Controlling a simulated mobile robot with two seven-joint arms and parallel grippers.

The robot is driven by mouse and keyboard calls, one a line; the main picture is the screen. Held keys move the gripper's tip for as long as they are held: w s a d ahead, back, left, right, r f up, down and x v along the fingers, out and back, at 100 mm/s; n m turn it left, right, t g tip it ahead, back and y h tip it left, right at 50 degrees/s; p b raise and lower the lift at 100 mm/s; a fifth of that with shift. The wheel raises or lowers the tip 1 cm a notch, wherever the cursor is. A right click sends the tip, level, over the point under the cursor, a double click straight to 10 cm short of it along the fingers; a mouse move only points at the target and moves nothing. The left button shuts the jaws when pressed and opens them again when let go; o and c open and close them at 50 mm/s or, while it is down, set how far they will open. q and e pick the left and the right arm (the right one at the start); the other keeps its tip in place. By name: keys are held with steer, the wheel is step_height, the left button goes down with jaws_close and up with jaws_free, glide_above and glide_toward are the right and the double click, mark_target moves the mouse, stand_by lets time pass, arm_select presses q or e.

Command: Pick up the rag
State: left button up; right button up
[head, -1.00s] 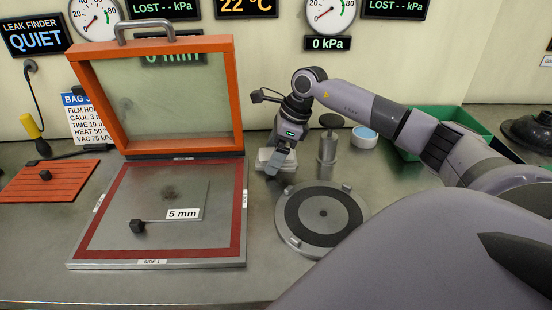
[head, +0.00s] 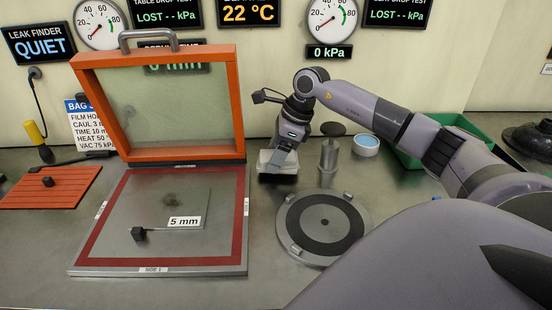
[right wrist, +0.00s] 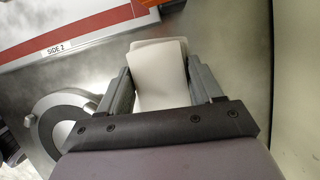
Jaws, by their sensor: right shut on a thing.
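The rag (head: 277,167) is a folded off-white cloth on the grey bench, just right of the orange-framed press. My right gripper (head: 278,163) points down at it from above. In the right wrist view the rag (right wrist: 160,75) lies between the two fingers of my right gripper (right wrist: 160,88), which are shut on it. In the head view the rag looks low at the bench; I cannot tell whether it is clear of the surface. My left gripper is not in view.
The press lid (head: 240,100) stands open behind its red-bordered plate (head: 240,235). A round grey plate (head: 297,245) lies in front of the gripper. A metal cylinder with a dark knob (head: 328,157), a blue-topped tub (head: 366,145) and a green tray (head: 410,158) stand to the right.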

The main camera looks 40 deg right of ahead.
step_height(320, 180, up, 19)
steer(key=p, duration=0.1)
steer(key=shift+f, duration=0.15)
steer(key=o, duration=0.4)
steer(key=c, duration=0.5)
steer(key=shift+s+f, duration=0.1)
